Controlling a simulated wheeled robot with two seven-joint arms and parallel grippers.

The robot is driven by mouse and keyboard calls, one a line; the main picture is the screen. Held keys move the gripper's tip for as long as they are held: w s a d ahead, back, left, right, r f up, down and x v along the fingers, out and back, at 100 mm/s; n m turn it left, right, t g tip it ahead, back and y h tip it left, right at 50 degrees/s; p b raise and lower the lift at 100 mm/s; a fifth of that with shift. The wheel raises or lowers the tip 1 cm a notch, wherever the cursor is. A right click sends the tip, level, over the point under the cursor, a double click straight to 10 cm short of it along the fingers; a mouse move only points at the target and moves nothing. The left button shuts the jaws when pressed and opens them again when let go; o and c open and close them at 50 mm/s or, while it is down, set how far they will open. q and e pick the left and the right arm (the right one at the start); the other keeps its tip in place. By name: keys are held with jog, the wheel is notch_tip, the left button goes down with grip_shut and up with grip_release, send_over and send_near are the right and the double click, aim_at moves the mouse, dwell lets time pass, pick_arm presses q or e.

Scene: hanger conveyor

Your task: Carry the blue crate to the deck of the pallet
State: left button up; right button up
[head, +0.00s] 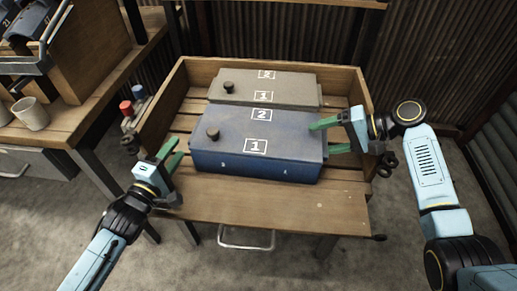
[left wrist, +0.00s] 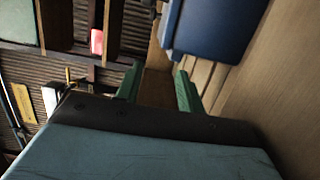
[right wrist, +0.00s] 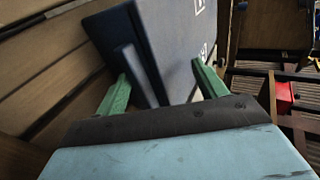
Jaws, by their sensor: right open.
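The blue crate (head: 225,135), a closed box with a lid, a dark knob and white number marks, sits on the slatted wooden pallet deck (head: 185,125), in front of a grey crate (head: 270,88). My right gripper (head: 325,135) is open at the crate's right end. In the right wrist view its fingers (right wrist: 160,85) stand on either side of the crate's end (right wrist: 145,50); whether they touch it I cannot tell. My left gripper (head: 170,155) is open and empty, left of the crate and apart from it. The crate's corner also shows in the left wrist view (left wrist: 215,28).
Low wooden walls edge the pallet table at back and sides; its front board (head: 260,203) is bare. A workbench with a cup (head: 30,113) and a wooden rack stands at left. Red and blue knobs (head: 127,107) sit by the left wall.

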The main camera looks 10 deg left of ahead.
notch_tip(320, 180, up, 30)
jog(key=p, duration=2.9)
